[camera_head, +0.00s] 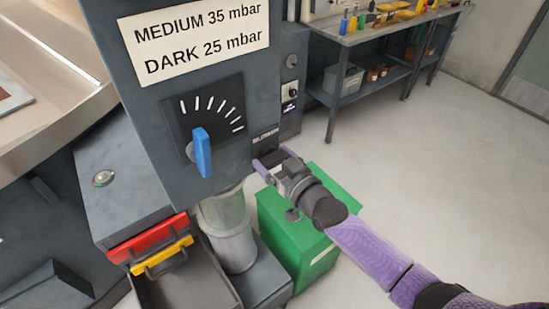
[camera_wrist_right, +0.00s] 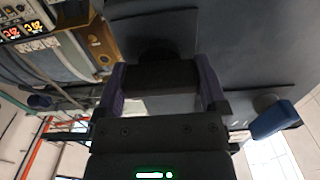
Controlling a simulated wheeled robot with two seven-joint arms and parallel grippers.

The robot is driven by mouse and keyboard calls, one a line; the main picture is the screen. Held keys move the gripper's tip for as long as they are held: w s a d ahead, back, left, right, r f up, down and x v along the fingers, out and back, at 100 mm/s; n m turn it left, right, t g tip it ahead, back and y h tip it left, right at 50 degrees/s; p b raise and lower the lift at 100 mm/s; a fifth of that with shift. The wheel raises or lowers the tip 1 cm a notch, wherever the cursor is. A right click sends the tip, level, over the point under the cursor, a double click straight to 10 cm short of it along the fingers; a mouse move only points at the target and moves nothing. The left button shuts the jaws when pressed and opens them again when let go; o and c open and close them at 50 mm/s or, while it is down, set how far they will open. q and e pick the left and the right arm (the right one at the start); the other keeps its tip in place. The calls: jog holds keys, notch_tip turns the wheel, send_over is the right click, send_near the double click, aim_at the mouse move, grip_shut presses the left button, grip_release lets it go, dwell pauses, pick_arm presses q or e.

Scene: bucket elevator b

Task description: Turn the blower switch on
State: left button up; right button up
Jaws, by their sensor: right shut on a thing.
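The blower switch (camera_wrist_right: 158,76) is a dark knob on the grey machine panel, below the blower label (camera_head: 265,137). My right gripper (camera_head: 269,161) is at the panel's lower right corner, with its fingers around the switch. In the right wrist view the purple fingers of my right gripper (camera_wrist_right: 161,88) stand on both sides of the dark knob, shut on it. In the head view the fingers and wrist mostly hide the switch, so its turned position cannot be told. My left gripper is not in view.
A blue lever (camera_head: 202,153) on a dial sits left of the switch; it also shows in the wrist view (camera_wrist_right: 274,120). A green box (camera_head: 290,245) stands below my right arm. A red handle (camera_head: 146,238) and a yellow handle (camera_head: 162,256) are lower left. Open floor lies right.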

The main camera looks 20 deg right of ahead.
jog(key=o, duration=0.9)
jog(key=shift+s+d, duration=0.15)
jog(key=shift+s, duration=0.2)
jog(key=p+v, duration=0.2)
jog(key=v, duration=0.7)
jog(key=s+d+f+g+h+b, duration=0.1)
jog(key=s+f+g+h+b, duration=0.15)
jog(key=f, duration=0.75)
jog(key=s+d+f+m+g+h+b, duration=0.1)
jog(key=s+d+f+g+b, duration=0.2)
jog(key=f, duration=0.6)
jog(key=s+f+g+h+b, duration=0.15)
jog(key=s+f, duration=0.25)
jog(key=f, duration=0.6)
jog(key=s+f+g+b, duration=0.2)
jog(key=s+f+g, duration=0.1)
jog(key=s+f, duration=0.3)
jog(key=s+a+f+g+h+b, duration=0.1)
jog(key=s+f+g+b, duration=0.1)
jog(key=s+f, duration=0.4)
jog(key=s+a+f+g+b, duration=0.1)
jog(key=s+f+g, duration=0.3)
jog(key=s, duration=0.9)
notch_tip(320, 180, down, 2)
jog(key=shift+s+a+f+b, duration=0.1)
jog(key=shift+s+a+b, duration=0.1)
jog(key=shift+b, duration=0.5)
